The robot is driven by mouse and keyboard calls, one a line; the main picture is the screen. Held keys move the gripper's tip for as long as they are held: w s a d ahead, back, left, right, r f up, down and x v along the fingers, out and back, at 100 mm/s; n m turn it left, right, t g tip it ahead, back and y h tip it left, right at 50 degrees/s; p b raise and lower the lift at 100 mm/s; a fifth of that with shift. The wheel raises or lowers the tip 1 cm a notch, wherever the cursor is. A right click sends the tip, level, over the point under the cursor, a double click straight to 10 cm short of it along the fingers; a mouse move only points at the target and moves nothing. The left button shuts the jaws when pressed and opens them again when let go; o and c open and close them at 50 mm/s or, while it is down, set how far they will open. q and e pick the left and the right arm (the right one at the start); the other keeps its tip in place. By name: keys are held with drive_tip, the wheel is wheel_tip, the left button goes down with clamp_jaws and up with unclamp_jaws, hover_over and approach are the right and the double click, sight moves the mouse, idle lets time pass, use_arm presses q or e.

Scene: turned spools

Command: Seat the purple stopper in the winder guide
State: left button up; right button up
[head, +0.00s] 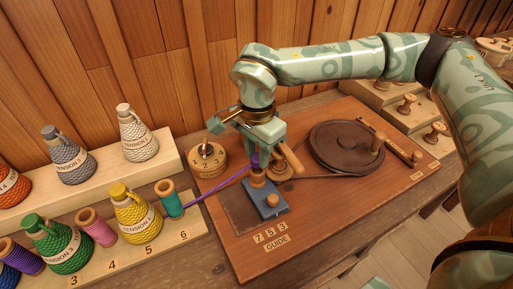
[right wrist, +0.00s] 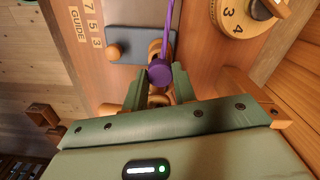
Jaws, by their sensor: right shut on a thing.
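The purple stopper (head: 254,160) is between the fingertips of my right gripper (head: 259,150), which is shut on it. It shows as a purple disc in the right wrist view (right wrist: 159,72), between the green fingers (right wrist: 160,80). The winder guide is a blue-grey plate (head: 262,211) with wooden posts on the brown board. The stopper is right above the guide's rear wooden post (head: 258,180); I cannot tell whether they touch. A purple thread (head: 218,189) runs from the stopper to the left in the head view. My left gripper is not in view.
A numbered wooden dial (head: 207,161) stands left of the gripper. A dark wheel (head: 346,148) with a crank knob is at the right. Spools and yarn cones, including a yellow one (head: 137,214), line racks at the left.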

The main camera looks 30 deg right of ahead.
drive_tip(key=shift+f, duration=0.15)
drive_tip(key=shift+f+b, duration=0.35)
drive_tip(key=shift+f, duration=0.65)
drive_tip(key=o, duration=1.4)
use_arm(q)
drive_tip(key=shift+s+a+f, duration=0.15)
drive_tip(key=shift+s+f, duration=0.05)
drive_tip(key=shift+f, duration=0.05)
use_arm(e)
drive_tip(key=shift+r, duration=0.1)
wheel_tip(320, 180, up, 9)
drive_tip(key=p, duration=0.7)
drive_tip(key=shift+r+p, duration=0.15)
drive_tip(key=shift+p, duration=0.25)
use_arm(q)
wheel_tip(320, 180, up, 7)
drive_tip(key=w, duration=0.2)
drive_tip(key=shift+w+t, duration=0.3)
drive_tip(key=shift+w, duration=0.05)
use_arm(e)
drive_tip(key=shift+f, duration=0.2)
drive_tip(key=shift+r, duration=0.1)
